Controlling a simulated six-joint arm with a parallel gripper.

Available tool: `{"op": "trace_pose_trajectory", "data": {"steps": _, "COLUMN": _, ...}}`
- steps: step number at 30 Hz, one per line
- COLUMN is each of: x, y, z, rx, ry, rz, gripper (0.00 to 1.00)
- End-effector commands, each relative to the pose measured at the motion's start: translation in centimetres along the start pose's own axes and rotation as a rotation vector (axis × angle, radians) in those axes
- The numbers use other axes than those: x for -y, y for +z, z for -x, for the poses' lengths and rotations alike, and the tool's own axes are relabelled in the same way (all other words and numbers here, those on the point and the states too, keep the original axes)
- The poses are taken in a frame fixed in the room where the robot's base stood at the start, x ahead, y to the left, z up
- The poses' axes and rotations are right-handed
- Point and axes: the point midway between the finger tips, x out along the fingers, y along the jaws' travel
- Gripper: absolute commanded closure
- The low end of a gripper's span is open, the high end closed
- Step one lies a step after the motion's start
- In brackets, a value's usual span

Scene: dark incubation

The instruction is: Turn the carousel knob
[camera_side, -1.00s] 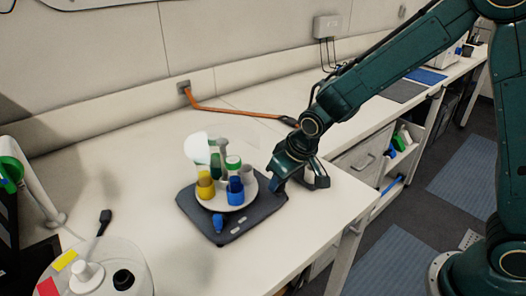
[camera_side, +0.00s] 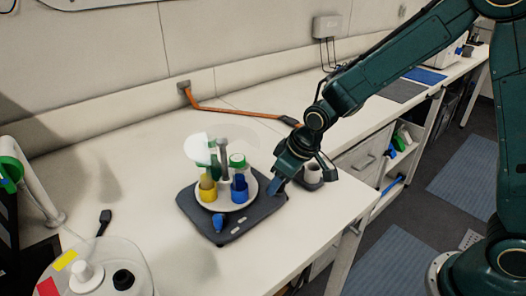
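The carousel is a white round plate (camera_side: 222,206) on a dark square base (camera_side: 238,233). It carries a yellow holder (camera_side: 207,191), a blue holder (camera_side: 239,190), a green-capped tube (camera_side: 237,161) and a white disc-topped piece (camera_side: 196,147). A grey upright post (camera_side: 223,153) rises among them. A small blue knob-like part (camera_side: 218,223) sits at the front of the base; I cannot tell which part is the carousel knob. My gripper (camera_side: 275,187) points down at the right edge of the carousel. Its fingertips overlap the base's edge in view; contact and opening are unclear.
A small cup (camera_side: 313,172) on a dark stand is just right of my gripper. An orange cable (camera_side: 235,112) runs along the back of the white bench (camera_side: 120,165). A round container lid (camera_side: 100,272) is at front left. The bench's edge is right of the carousel.

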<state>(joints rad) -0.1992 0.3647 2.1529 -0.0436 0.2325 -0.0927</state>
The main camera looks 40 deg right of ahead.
Motion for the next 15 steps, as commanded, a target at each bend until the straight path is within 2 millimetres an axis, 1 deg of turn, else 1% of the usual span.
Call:
{"op": "trace_pose_trajectory", "data": {"steps": 8, "x": 0.0, "y": 0.02, "z": -0.02, "rx": 0.001, "ry": 0.0, "rz": -0.001, "gripper": 0.48}}
{"op": "trace_pose_trajectory", "data": {"steps": 15, "x": -0.01, "y": -0.03, "z": 0.71, "rx": -0.001, "ry": 0.0, "rz": -0.001, "gripper": 0.48}}
